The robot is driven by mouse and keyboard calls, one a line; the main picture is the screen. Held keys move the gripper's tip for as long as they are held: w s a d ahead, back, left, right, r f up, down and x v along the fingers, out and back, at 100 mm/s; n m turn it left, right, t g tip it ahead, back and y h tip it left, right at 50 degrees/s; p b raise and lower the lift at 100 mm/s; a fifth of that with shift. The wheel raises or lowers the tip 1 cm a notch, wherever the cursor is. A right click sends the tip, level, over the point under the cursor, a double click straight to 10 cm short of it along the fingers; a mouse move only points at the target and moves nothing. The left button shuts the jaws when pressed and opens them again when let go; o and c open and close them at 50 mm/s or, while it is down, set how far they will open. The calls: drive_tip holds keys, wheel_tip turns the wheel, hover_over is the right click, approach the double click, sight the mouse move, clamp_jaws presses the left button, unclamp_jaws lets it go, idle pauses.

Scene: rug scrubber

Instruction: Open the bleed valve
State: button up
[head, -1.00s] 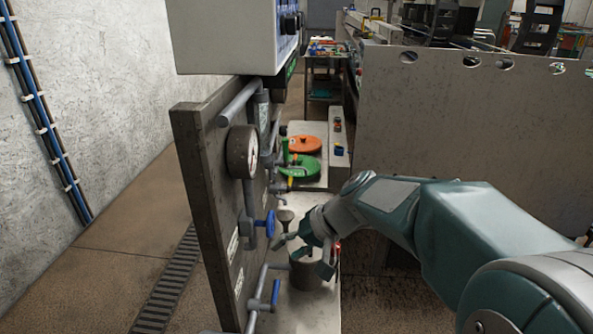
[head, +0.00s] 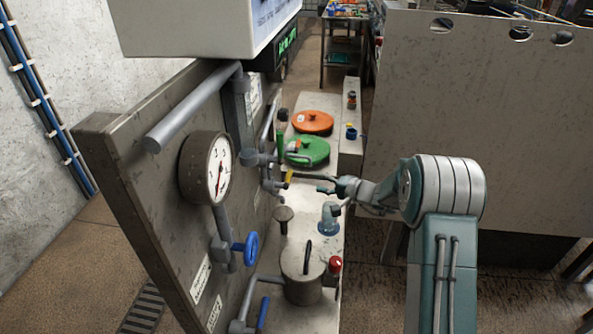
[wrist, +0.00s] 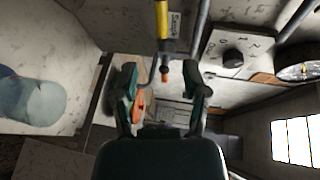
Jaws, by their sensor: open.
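Several valves sit on the upright grey panel (head: 130,150): a blue handwheel (head: 252,246), a blue lever (head: 263,313) and a small yellow handle (head: 288,176). I cannot read which one is labelled as the bleed valve. My gripper (head: 324,184) is open and empty, just right of the yellow handle and apart from it.
A round gauge (head: 207,168) sits on the panel. Orange (head: 312,122) and green (head: 308,151) lids lie behind my gripper. A pot (head: 303,278), a red knob (head: 335,264) and a blue-grey fitting (head: 328,220) stand on the bench in front. A large metal box (head: 470,120) stands right.

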sight(288, 176)
drive_tip(key=x, duration=1)
drive_tip(key=shift+s+a, duration=0.1)
drive_tip(key=shift+a, duration=0.55)
drive_tip(key=shift+a, duration=0.1)
clamp_jaws()
